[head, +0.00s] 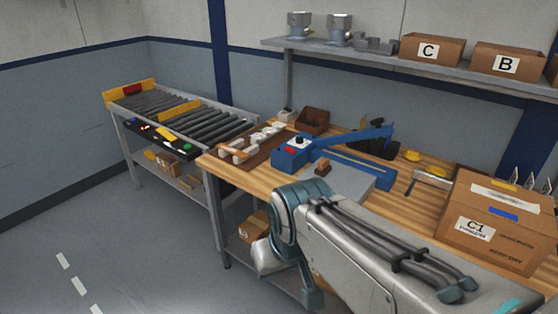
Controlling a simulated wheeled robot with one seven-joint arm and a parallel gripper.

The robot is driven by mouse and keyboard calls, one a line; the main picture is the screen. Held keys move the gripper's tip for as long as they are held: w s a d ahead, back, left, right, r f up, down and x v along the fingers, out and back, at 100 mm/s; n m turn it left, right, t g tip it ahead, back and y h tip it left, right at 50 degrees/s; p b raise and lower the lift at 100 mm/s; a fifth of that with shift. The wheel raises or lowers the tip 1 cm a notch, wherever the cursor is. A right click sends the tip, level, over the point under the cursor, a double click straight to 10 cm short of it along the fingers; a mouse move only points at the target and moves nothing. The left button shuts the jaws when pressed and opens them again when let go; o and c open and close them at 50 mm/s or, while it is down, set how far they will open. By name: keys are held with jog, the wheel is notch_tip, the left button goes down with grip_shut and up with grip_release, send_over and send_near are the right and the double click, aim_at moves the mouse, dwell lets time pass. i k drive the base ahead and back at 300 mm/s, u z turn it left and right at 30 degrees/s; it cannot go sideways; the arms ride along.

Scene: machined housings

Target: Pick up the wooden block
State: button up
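A small brown block (323,167), which looks like the wooden block, sits on a grey plate (345,182) on the wooden workbench (245,175). It is just behind the teal joint of my arm, and its lower part is close to the arm's outline. My arm reaches in from the lower right, in front of the bench. My gripper cannot be made out; the arm's end is hidden behind or below its own links.
A blue tool with a long lever (295,155) stands left of and behind the block. A cardboard box marked C1 (490,225) stands at the right. A brown bin (312,120) is at the back. A roller conveyor (190,115) stands left; the floor at lower left is clear.

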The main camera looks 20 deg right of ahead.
aim_at(323, 169)
jog(key=z, duration=0.05)
jog(key=i, duration=1.2)
jog(key=z, duration=0.75)
